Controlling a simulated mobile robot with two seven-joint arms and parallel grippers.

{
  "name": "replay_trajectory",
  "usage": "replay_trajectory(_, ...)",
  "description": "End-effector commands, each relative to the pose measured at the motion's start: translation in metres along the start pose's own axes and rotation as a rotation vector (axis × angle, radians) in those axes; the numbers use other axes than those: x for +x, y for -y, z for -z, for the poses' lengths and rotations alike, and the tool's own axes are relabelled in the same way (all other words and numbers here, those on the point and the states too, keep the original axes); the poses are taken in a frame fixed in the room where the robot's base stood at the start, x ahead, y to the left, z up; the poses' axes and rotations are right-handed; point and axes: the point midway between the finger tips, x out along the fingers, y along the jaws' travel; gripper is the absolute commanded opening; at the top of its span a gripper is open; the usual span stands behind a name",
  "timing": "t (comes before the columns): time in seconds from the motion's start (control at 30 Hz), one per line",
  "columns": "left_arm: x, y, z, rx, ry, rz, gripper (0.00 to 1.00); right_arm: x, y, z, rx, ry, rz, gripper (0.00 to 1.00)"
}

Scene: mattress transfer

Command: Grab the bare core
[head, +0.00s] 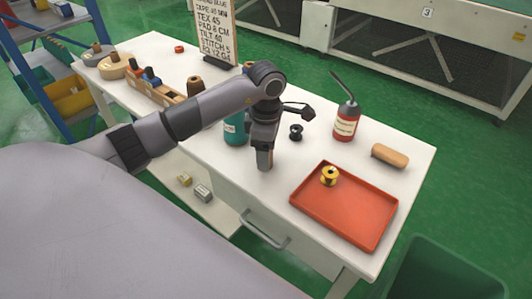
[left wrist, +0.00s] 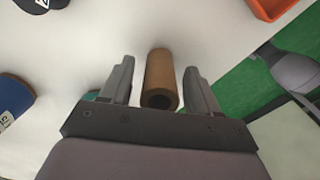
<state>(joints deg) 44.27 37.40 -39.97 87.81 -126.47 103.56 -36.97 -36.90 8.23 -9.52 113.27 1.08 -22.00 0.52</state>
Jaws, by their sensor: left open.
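The bare core (left wrist: 160,78) is a plain brown cardboard tube. In the left wrist view it stands out between the two open fingers of my left gripper (left wrist: 157,85), with a gap on each side, its dark hollow end towards the palm. In the head view my left gripper (head: 265,160) points down over the white table, close to its front edge. There the gripper hides most or all of the core. My right gripper is in neither view.
A red tray (head: 345,213) with a gold spool (head: 329,176) lies right of my left gripper. A teal container (head: 235,130) stands close on its left. A black spool (head: 296,131), red bottle (head: 346,122) and tan roll (head: 390,155) are farther back. A drawer handle (head: 265,232) juts out in front.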

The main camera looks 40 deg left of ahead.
Motion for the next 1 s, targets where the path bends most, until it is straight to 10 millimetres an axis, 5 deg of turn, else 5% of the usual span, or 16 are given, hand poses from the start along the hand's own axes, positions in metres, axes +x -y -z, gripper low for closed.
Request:
replay_trajectory(0.3,0.0081,-0.0002,-0.0002,0.000,0.001,-0.002,0.61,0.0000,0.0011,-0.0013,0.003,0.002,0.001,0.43)
replay_trajectory(0.5,0.0079,-0.0001,-0.0001,0.000,0.001,-0.001,0.05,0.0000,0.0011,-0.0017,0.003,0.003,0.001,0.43)
replay_trajectory(1.0,0.0036,-0.0005,-0.0002,0.000,0.001,-0.002,0.03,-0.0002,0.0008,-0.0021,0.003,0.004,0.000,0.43)
